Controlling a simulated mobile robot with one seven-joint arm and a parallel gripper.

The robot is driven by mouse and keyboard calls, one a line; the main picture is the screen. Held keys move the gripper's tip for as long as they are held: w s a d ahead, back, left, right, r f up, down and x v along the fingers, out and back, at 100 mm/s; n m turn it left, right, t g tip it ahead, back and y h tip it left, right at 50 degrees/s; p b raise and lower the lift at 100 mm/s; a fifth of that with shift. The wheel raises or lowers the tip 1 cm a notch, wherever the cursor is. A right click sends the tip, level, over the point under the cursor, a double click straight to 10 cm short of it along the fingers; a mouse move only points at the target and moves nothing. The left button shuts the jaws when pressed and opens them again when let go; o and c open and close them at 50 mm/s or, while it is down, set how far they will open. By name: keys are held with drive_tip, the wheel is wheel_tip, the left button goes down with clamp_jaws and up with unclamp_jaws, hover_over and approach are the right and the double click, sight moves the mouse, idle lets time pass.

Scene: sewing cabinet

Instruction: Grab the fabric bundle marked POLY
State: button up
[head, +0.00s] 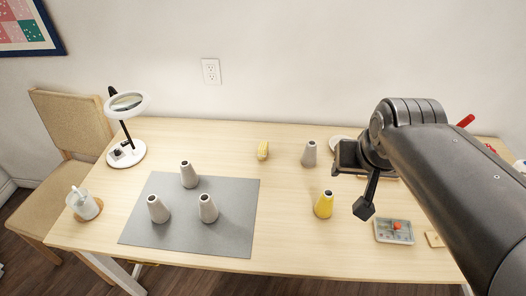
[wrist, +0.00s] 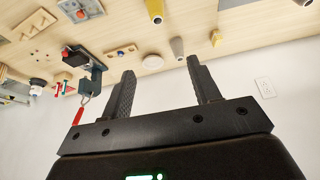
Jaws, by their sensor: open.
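A small yellow bundle-like object (head: 263,150) lies on the table near the back edge, in the middle of the head view. It also shows in the wrist view (wrist: 216,38). I cannot read a POLY mark on it or on anything else. My gripper (wrist: 162,82) is open, with its two dark fingers wide apart and nothing between them. In the head view my arm reaches in from the right over the right part of the table and hides part of it. The gripper is apart from the yellow object, to its right.
A yellow cone (head: 324,204) and a grey cone (head: 309,153) stand between the bundle and my arm. Several grey cones stand on a grey mat (head: 240,240) at left.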

drive_tip(key=w+a+f, duration=0.2)
drive_tip(key=w+a, duration=0.2)
drive_tip(key=w, duration=1)
drive_tip(key=m+g, duration=0.1)
hover_over(263, 145)
drive_tip(key=s, duration=0.4)
wheel_tip(263, 145, down, 20)
drive_tip(key=shift+h, duration=0.3)
drive_tip(key=x, duration=0.6)
drive_tip(key=shift+w+a+f, duration=0.1)
drive_tip(key=shift+a+f, duration=0.05)
drive_tip(key=shift+a, duration=0.2)
drive_tip(key=shift+x, duration=2.95)
drive_tip(key=shift+d, duration=0.1)
drive_tip(key=c, duration=1)
drive_tip(key=shift+c, duration=0.2)
